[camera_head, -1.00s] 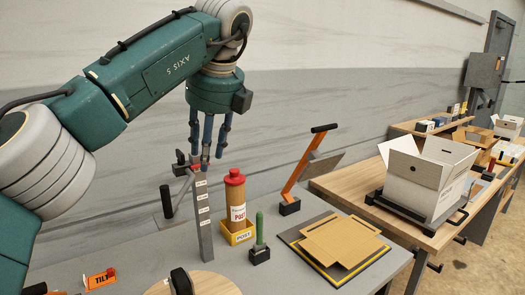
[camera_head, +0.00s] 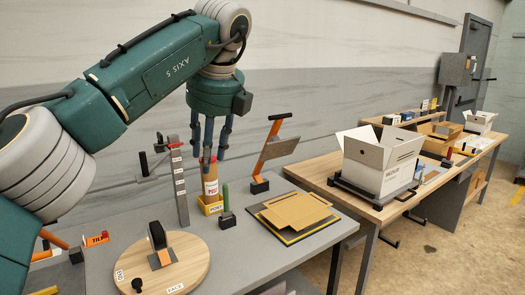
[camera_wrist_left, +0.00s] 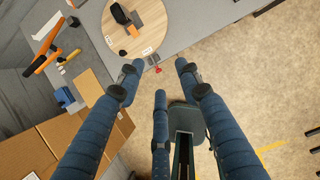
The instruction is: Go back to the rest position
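My left gripper (camera_head: 212,152) hangs fingers down from the teal arm in the head view. It looks in front of the red and tan post cylinder (camera_head: 211,186), hiding part of it. In the left wrist view my left gripper's (camera_wrist_left: 160,80) blue fingers are spread, with nothing between them. Below them are the table edge and the floor. My right gripper is not in view.
The grey table (camera_head: 110,262) carries a round wooden turntable (camera_head: 190,262), a lever stand (camera_head: 258,186) and flat cardboard (camera_head: 295,209). A white open box (camera_head: 388,170) stands on the wooden table behind. Bare floor (camera_head: 465,235) lies to the right.

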